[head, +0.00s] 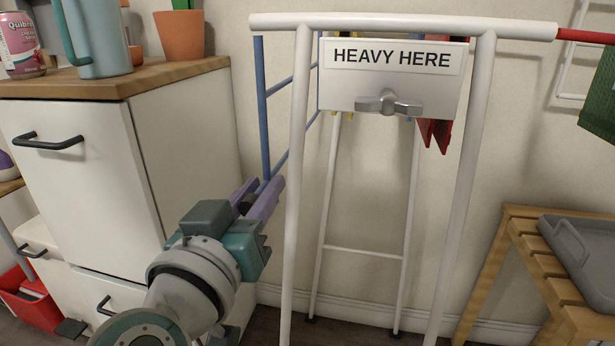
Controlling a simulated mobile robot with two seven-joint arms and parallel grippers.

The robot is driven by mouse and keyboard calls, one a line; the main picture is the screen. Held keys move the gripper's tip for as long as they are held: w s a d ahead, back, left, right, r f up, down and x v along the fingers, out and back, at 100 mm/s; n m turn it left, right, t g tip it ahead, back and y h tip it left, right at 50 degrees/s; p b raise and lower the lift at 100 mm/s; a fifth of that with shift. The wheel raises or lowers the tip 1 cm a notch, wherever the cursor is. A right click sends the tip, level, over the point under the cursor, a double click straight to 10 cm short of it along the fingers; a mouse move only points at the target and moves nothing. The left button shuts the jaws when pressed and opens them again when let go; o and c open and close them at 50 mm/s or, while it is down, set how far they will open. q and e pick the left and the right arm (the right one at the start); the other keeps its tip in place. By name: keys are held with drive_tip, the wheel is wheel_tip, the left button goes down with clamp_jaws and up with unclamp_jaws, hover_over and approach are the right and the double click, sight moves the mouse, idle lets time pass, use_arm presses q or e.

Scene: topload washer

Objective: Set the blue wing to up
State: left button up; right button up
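The blue wing (263,110) is a frame of blue bars on the left side of a white drying rack (400,22). It hangs down below the top rail and runs back toward the wall. My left gripper (264,184) has purple fingers and is at the wing's lower front corner. Its fingers are apart, with the corner showing between the tips; I cannot tell whether they touch it. My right gripper is out of view.
A sign panel (392,58) reading "HEAVY HERE" with a grey knob (388,103) hangs on the rack. A white cabinet (75,180) stands close on the left. A red wing (585,36) extends right. A wooden bench (545,265) with a grey tray (590,250) stands at right.

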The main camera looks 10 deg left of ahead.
use_arm(q)
clamp_jaws()
idle(1.1)
